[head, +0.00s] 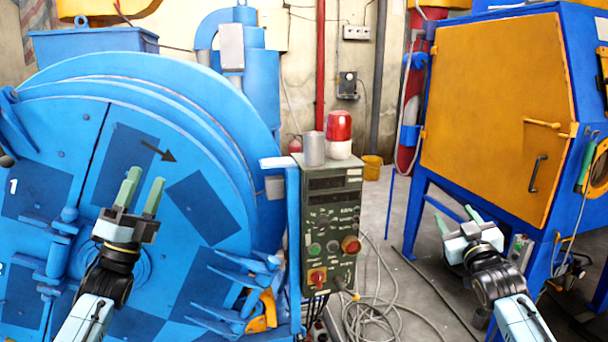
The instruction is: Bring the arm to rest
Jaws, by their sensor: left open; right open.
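My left gripper (141,190) is open and empty, its two green fingers pointing up in front of the big round blue drum door (200,130). My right gripper (458,218) is open and empty at the lower right, in front of the blue legs of the orange-doored cabinet (495,110). Both arms come up from the bottom edge of the head view. Neither gripper appears to hold anything; whether the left fingers touch the drum door cannot be told.
A control box (331,220) with knobs and buttons stands between my arms, with a red beacon (339,128) on top. Loose cables (385,300) lie on the floor below it. A yellow bucket (372,168) stands at the back. Some grey floor is clear between the machines.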

